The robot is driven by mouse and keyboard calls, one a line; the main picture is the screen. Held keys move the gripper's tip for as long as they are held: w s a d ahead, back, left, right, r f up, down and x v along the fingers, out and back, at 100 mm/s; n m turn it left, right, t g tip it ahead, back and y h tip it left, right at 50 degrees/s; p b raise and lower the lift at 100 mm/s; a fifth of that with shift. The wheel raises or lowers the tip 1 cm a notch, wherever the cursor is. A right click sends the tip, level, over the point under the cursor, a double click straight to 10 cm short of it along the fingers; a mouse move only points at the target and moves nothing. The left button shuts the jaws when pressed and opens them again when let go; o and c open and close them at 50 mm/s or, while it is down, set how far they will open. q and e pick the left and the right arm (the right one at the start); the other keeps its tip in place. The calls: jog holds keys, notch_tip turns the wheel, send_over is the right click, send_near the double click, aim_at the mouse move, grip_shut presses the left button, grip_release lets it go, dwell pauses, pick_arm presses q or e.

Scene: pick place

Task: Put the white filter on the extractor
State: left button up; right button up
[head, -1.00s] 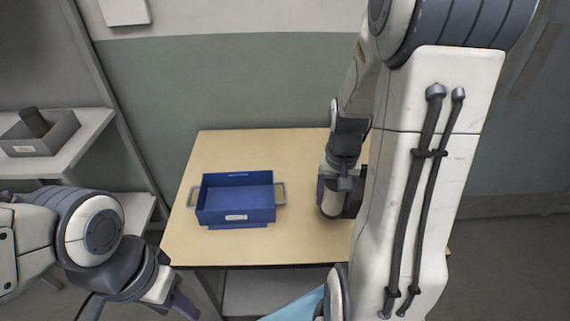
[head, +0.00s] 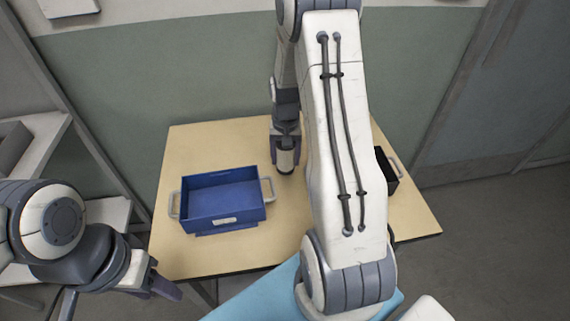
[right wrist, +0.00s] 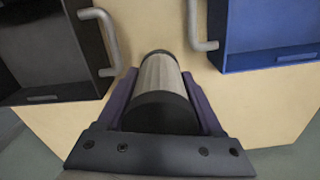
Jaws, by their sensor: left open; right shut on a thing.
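My right gripper (head: 286,152) is shut on a cylinder (head: 286,160), over the back part of the table, right of the blue bin. In the right wrist view the cylinder (right wrist: 160,80) has a pale grey body and a black near end, and lies between the two purple fingers. Whether its far end touches the table, I cannot tell. My left gripper (head: 166,287) is open and empty at the lower left, in front of the table. I can make out nothing clearly recognisable as a white filter or an extractor.
A blue bin (head: 225,221) with grey handles stands on the left of the wooden table (head: 190,150). A black bin (head: 392,176) stands at the right, partly hidden by my right arm. The table between the bins looks bare. Shelves (head: 105,212) stand at the left.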

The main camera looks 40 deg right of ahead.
aim_at(285, 167)
jog(key=shift+w+f, duration=0.2)
jog(key=shift+f, duration=2)
jog(key=shift+f, duration=0.1)
jog(key=o, duration=1.4)
jog(key=shift+o, duration=0.2)
notch_tip(285, 167, up, 12)
jog(key=shift+r, duration=0.15)
